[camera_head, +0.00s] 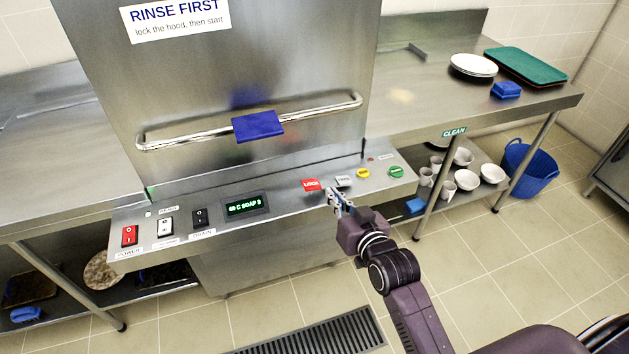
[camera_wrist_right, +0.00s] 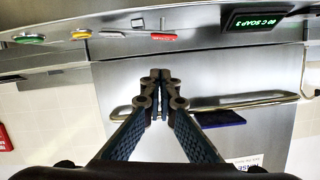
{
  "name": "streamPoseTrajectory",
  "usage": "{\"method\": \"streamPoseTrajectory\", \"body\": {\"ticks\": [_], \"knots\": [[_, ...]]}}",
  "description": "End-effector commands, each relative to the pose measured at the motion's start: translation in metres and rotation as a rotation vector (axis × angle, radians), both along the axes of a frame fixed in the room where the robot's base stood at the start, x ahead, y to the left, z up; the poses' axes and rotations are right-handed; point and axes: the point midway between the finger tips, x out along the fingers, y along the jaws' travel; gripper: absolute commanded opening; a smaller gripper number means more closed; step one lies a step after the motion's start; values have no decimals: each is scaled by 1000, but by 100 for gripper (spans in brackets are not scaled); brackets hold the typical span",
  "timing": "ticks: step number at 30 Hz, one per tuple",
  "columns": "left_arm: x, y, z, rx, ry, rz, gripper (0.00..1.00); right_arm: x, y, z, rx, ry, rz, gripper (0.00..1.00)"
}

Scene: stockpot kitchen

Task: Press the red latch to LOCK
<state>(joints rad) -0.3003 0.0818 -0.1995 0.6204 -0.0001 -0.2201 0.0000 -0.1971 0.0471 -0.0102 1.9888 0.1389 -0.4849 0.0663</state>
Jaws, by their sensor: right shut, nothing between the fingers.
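The red latch (camera_head: 311,184), marked LOCK, is on the sloped front panel of the steel dishwasher. It also shows in the upside-down wrist view (camera_wrist_right: 163,36). A white-labelled piece (camera_head: 343,181) sits just right of it. My right gripper (camera_head: 332,194) is shut and empty in front of the panel, just right of and below the red latch in the head view. Its closed fingertips (camera_wrist_right: 160,76) appear apart from the latch in the wrist view. Whether they touch the panel is unclear. My left gripper is not in view.
The panel also carries a yellow button (camera_head: 362,173), a green button (camera_head: 396,172), a display (camera_head: 245,206) and several rocker switches, including a red one (camera_head: 130,236). Above is the hood handle (camera_head: 320,108) with a blue piece (camera_head: 258,126). The clean-side table (camera_head: 420,100) is at right.

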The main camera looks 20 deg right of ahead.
Motion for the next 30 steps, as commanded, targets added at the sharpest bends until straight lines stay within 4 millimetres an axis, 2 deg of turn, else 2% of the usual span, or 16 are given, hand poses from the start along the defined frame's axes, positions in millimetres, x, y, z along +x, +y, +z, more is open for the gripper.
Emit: {"method": "streamPoseTrajectory", "body": {"ticks": [1, 3, 13, 17, 30], "knots": [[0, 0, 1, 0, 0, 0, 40, 0, -1, 9, 3, -13, -2, 0], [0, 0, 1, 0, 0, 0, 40, 1, -1, 14, 4, -20, -2, 0], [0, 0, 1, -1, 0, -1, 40, 2, -1, 14, 3, -22, -2, 0], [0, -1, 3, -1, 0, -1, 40, 10, 0, 13, 3, -22, -1, 0], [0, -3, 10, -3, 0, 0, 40, 84, 6, -5, 2, -21, -1, 0]]}}
